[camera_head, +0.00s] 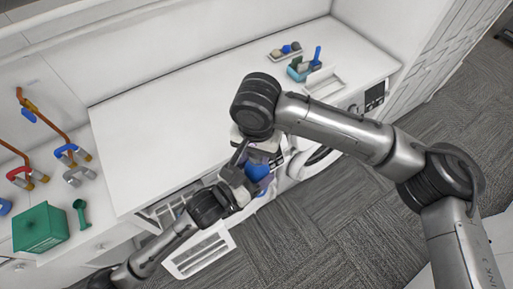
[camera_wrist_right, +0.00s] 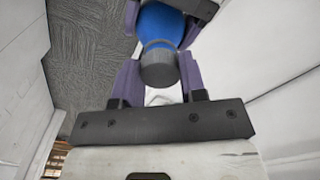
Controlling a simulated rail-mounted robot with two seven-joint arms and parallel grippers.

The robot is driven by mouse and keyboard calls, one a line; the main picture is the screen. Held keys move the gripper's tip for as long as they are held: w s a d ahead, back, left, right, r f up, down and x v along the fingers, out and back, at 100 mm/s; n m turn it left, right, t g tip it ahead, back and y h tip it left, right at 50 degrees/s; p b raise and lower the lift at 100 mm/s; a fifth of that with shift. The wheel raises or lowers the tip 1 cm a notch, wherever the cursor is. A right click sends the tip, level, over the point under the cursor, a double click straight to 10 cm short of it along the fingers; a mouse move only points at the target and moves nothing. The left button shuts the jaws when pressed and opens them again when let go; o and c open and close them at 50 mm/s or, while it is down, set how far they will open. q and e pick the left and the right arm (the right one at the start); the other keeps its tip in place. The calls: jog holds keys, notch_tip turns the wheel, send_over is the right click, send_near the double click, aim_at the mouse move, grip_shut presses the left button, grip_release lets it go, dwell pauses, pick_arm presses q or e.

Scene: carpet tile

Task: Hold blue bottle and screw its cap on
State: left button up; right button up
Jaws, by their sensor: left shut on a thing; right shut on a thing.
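The blue bottle (camera_head: 258,171) is held in the air in front of the white counter in the head view. It also shows at the top of the right wrist view (camera_wrist_right: 160,22). My left gripper (camera_head: 249,174) is shut around its body, with purple fingers at both sides. The dark grey cap (camera_wrist_right: 158,70) is at the bottle's neck, in line with it. My right gripper (camera_wrist_right: 158,63) is shut on the cap, one finger on each side. I cannot tell how far the cap is on the thread. The arms hide the cap in the head view.
The white counter (camera_head: 160,100) is mostly clear. A tray of small items (camera_head: 284,52), a blue holder (camera_head: 303,69) and a white tray (camera_head: 324,82) stand at its far right. A green box (camera_head: 40,228) and tools lie at left. Carpet (camera_head: 330,225) lies below.

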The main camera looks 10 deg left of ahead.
pick_arm(q)
jog(key=shift+r, duration=0.1)
pick_arm(e)
jog(key=shift+f, duration=0.25)
pick_arm(q)
jog(key=c, duration=0.4)
pick_arm(e)
jog(key=m, duration=0.5)
jog(key=shift+a+f, duration=0.1)
jog(key=m, duration=0.6)
jog(key=shift+m, duration=0.3)
jog(key=m, duration=0.4)
jog(key=shift+w+m, duration=0.15)
jog(key=shift+m, duration=0.15)
jog(key=o, duration=0.9)
jog(key=shift+r, duration=2.3)
